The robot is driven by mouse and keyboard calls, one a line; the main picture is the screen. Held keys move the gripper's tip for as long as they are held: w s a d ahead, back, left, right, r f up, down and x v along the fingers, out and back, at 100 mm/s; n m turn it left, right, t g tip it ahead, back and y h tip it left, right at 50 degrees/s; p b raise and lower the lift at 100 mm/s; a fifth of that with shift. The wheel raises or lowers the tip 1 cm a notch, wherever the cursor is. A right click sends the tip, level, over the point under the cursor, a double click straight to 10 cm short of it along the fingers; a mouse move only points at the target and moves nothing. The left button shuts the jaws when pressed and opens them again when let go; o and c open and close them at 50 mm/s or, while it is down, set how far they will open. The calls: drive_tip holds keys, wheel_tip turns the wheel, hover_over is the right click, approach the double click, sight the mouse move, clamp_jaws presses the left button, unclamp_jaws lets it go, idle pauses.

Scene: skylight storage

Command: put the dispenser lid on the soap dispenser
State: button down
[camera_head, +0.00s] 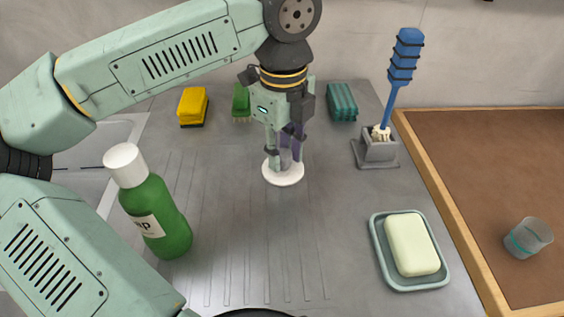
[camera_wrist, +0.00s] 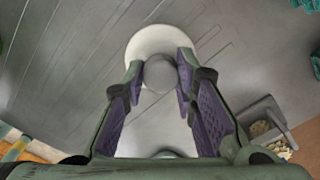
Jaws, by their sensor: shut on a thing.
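My gripper (camera_head: 285,164) points down over the grey counter, its fingers shut on the grey rounded knob (camera_wrist: 160,74) of a white round disc, which looks like the dispenser lid (camera_head: 283,179). The disc lies flat below the fingertips and also shows in the wrist view (camera_wrist: 150,40). I cannot tell if it touches the counter. A green bottle (camera_head: 163,222) with a white cap and a partly hidden label stands upright to the left, apart from my gripper. No open soap dispenser can be made out for sure.
Yellow (camera_head: 192,106), green (camera_head: 241,102) and teal sponges (camera_head: 342,102) lie at the back. A blue brush (camera_head: 402,65) stands in a grey holder (camera_head: 379,151). Soap sits in a dish (camera_head: 375,228) at front right. A cup (camera_head: 528,238) rests on brown board. The front-middle counter is clear.

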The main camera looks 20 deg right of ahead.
sight(283, 154)
drive_tip(key=shift+r, duration=0.45)
idle(0.6)
drive_tip(key=shift+r+p, duration=1)
drive_tip(key=shift+r, duration=0.65)
